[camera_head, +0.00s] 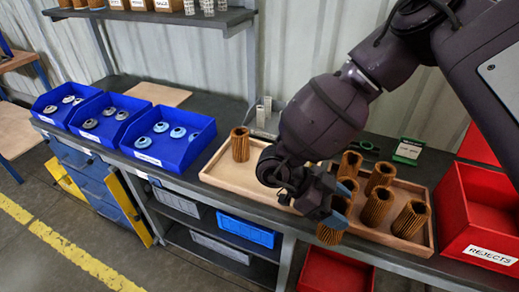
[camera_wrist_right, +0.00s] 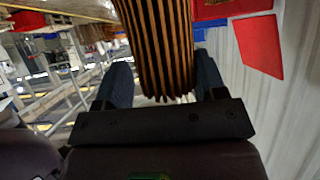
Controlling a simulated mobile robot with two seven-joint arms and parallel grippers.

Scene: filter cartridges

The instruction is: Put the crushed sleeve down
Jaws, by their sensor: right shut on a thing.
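My right gripper (camera_head: 335,208) is shut on a brown pleated sleeve (camera_head: 330,235), held over the front edge of the right wooden tray. In the right wrist view the sleeve (camera_wrist_right: 157,45) sits between the two dark blue fingers of the gripper (camera_wrist_right: 163,82). I cannot make out from these views whether its pleats are crushed. My left gripper is not in view.
The right tray (camera_head: 387,238) holds several upright sleeves. One sleeve (camera_head: 240,144) stands in the left tray (camera_head: 222,170), which is otherwise mostly bare. Blue bins (camera_head: 170,140) with round caps stand farther left. Another red bin (camera_head: 335,272) is below the bench.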

